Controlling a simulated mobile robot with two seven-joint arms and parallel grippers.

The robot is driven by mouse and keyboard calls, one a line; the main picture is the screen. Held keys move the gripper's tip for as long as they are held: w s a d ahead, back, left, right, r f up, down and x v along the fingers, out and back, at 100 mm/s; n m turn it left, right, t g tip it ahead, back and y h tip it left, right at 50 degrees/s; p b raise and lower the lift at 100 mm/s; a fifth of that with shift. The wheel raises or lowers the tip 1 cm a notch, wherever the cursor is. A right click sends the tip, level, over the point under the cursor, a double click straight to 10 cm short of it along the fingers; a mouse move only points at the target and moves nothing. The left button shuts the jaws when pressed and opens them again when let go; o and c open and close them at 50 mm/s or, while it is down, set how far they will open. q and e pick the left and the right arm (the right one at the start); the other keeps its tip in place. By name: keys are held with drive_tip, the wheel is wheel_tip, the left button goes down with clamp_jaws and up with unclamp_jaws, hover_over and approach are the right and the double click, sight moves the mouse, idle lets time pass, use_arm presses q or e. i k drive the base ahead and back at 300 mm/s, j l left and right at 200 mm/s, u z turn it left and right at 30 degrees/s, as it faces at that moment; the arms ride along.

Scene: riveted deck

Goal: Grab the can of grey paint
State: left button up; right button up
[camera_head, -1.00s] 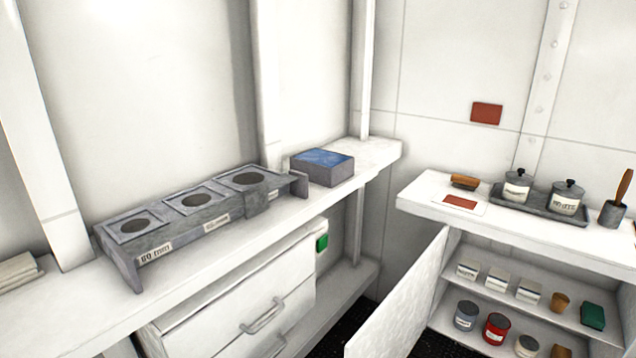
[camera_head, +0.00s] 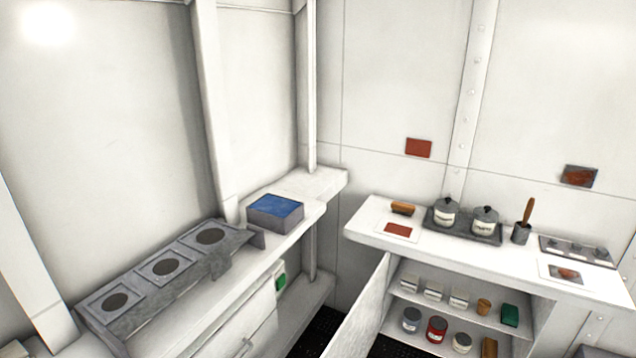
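A grey can (camera_head: 411,319) stands on the lower shelf of the open cabinet under the right-hand counter. It is the leftmost of a row, beside a red can (camera_head: 437,329) and a pale can with a dark top (camera_head: 462,342). Two lidded pots, a left pot (camera_head: 445,213) and a right pot (camera_head: 484,220), stand on a dark tray on the counter above; their labels are too small to read. Neither of my grippers is in view.
The cabinet door (camera_head: 362,312) stands open on the cabinet's left side. White boxes, a brown cup (camera_head: 484,306) and a green block (camera_head: 510,313) sit on the upper shelf. A grey rack (camera_head: 165,267) and a blue-topped box (camera_head: 275,211) are on the left counter.

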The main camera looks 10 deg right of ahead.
sight(411, 317)
drive_tip(key=z, duration=1.35)
